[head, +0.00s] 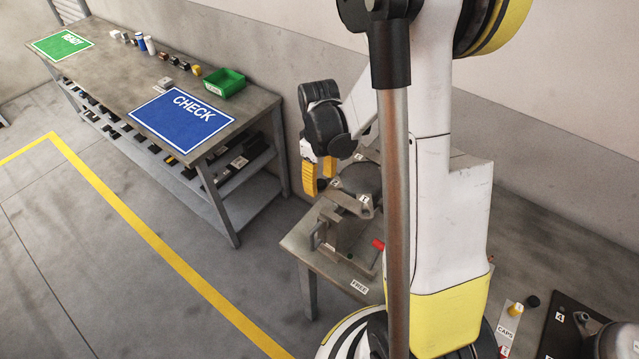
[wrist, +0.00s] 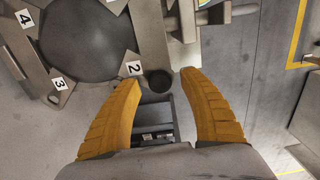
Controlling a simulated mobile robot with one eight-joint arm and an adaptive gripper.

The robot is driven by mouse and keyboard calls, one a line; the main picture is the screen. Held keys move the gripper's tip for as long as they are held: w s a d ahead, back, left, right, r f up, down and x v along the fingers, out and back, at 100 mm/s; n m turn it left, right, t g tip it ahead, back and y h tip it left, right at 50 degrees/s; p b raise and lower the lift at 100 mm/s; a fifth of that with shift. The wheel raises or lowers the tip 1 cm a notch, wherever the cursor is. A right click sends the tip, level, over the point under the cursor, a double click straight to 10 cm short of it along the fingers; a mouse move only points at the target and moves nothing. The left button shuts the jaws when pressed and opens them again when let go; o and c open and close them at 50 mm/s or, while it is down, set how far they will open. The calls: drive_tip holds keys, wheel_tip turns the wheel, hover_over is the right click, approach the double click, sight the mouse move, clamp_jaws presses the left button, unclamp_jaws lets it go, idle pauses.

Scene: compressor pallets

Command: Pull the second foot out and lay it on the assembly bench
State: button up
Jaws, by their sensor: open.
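The second foot (wrist: 157,81) is a dark round piece at the corner of the steel plate marked 2 (wrist: 134,67) in the wrist view. My gripper (wrist: 158,79) is open, with one yellow finger on each side of the foot. I cannot tell whether the fingers touch it. In the head view, my gripper (head: 319,183) points down beside the fixture (head: 343,230), which carries the plate and a dark round body (head: 361,178). The fixture stands on a grey bench (head: 300,243) labelled FREE at its front. My arm hides part of this bench.
A long grey table (head: 110,75) at the back left carries a blue CHECK mat (head: 180,118), a green mat (head: 63,44), a green bin (head: 225,83) and several small parts. A CAPS strip (head: 507,328) shows at lower right.

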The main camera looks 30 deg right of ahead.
sight(320, 182)
idle(0.3)
clamp_jaws()
drive_tip(key=shift+r, duration=0.1)
drive_tip(key=shift+r+p, duration=1.7)
drive_tip(key=shift+r, duration=1.25)
